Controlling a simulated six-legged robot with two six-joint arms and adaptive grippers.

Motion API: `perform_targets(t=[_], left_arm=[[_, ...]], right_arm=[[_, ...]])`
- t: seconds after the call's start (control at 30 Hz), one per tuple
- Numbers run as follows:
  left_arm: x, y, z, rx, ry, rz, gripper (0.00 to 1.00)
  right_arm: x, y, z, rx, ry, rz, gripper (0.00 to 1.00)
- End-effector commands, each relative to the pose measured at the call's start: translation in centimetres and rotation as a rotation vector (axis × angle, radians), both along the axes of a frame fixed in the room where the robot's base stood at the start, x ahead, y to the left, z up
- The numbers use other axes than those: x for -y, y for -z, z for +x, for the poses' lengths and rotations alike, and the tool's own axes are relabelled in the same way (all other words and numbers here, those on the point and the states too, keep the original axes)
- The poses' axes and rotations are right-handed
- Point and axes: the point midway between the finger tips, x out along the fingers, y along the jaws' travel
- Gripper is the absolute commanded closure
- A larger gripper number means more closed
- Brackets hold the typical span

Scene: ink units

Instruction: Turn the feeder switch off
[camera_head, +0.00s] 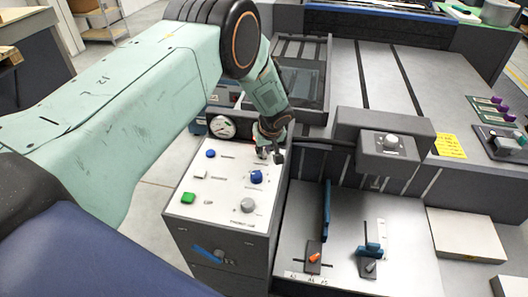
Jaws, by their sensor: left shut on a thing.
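The feeder switch is probably the small control under my left gripper (270,155), at the upper right of the white control panel (222,186). The fingers cover most of it. My left gripper points down onto the panel and is shut on that small control; its exact position cannot be told. The panel also bears a blue button (210,153), a white switch (200,175), a dark blue knob (256,176), a green button (188,198) and a grey knob (247,205). My right gripper is not in view.
A round gauge (222,127) stands behind the panel. To the right are a grey machine bed with a blue upright guide (327,210), an orange-tipped lever (314,257) and a grey block with a white knob (391,142). A paper stack (466,235) lies further right.

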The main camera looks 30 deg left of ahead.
Motion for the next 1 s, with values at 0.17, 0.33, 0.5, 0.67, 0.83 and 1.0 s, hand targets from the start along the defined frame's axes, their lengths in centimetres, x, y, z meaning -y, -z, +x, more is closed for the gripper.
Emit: perform_targets(t=[0.17, 0.33, 0.5, 0.67, 0.83, 1.0], left_arm=[[0.10, 0.15, -0.20, -0.005, -0.010, -0.001, 1.00], [0.12, 0.14, -0.22, -0.005, -0.011, -0.002, 1.00], [0.12, 0.13, -0.20, -0.005, -0.009, -0.002, 0.79], [0.09, 0.06, -0.12, -0.003, -0.009, -0.002, 0.66], [0.06, 0.02, -0.08, -0.001, -0.008, -0.001, 0.62], [0.08, -0.10, -0.05, -0.001, -0.008, -0.001, 0.62]], right_arm=[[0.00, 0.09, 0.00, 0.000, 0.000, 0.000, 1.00], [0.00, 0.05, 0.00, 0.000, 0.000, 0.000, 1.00], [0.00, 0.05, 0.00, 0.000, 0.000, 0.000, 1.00], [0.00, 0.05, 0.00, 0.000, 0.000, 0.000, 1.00], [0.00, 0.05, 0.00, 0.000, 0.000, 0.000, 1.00], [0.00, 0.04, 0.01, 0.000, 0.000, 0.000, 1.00]])
